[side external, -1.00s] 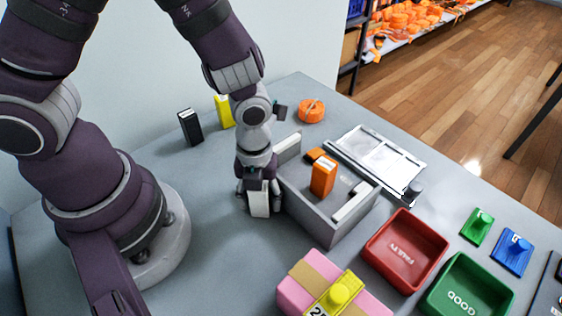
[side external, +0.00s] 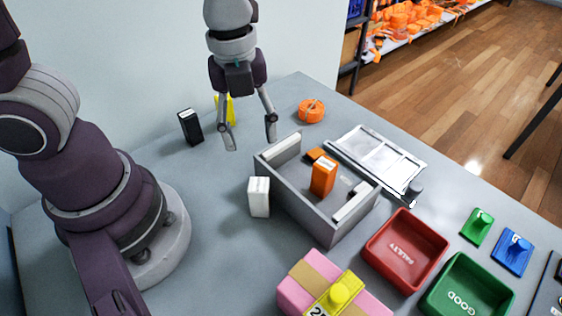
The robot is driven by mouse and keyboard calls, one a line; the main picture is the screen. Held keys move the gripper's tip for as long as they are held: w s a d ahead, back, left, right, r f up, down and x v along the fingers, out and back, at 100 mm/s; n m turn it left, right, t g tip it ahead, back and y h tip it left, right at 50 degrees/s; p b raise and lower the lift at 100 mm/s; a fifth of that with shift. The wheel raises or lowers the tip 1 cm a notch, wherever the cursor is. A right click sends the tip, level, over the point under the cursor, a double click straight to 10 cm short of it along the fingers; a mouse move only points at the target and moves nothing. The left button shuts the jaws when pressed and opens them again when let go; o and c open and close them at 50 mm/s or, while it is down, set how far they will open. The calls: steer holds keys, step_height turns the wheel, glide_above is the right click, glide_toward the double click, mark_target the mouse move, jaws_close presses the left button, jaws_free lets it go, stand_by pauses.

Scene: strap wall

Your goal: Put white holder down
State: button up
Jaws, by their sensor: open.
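The white holder (side external: 259,197) stands upright on the grey table, just left of the grey open box (side external: 330,226). Nothing is holding it. My gripper (side external: 250,146) is open and empty, raised above the table behind the holder, with its two fingers spread and pointing down. The fingers are apart from the holder.
The grey box contains an orange block (side external: 323,175). A black holder (side external: 190,127) and a partly hidden yellow one (side external: 230,110) stand at the back. An orange strap roll (side external: 311,111), red tray (side external: 404,285), green tray (side external: 487,260) and pink box (side external: 297,294) surround the work area.

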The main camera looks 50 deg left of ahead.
steer(key=s+a+r+n+t, duration=0.1)
steer(key=a+r+n+t, duration=0.1)
steer(key=n, duration=1)
steer(key=a+r+n+t, duration=0.3)
steer(key=a+r+n, duration=0.1)
steer(key=n, duration=0.7)
steer(key=shift+s+a+r+n, duration=0.3)
steer(key=shift+s+a+n, duration=0.1)
steer(key=shift+a, duration=0.35)
